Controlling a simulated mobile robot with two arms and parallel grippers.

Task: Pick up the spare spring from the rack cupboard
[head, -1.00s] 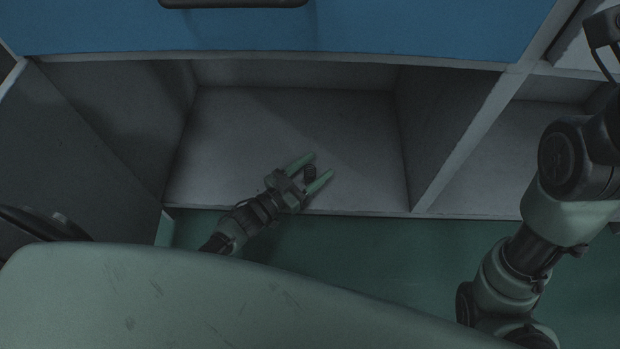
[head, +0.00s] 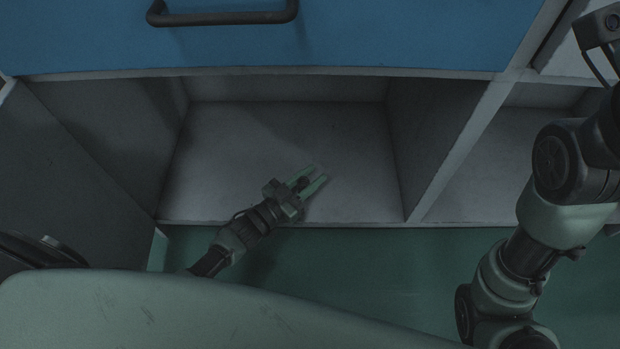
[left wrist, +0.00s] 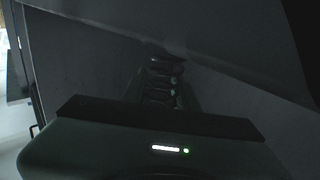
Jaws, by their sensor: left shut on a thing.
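My left gripper (head: 312,180) reaches into the open cupboard compartment (head: 350,150) near its front edge. Its pale green fingers are shut on a small dark spring (head: 303,182). In the left wrist view the spring (left wrist: 162,82) shows as a dark coil between the fingers, dim and partly hidden by the gripper body. In the head view the spring is small, and I cannot tell whether it touches the compartment floor. My right arm shows at the right of the head view, but its gripper is out of view.
A blue drawer front (head: 400,35) with a dark handle (head: 222,15) is above the compartment. A grey divider (head: 455,150) stands on the right and a grey side panel (head: 60,180) on the left. The compartment floor around the gripper is bare.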

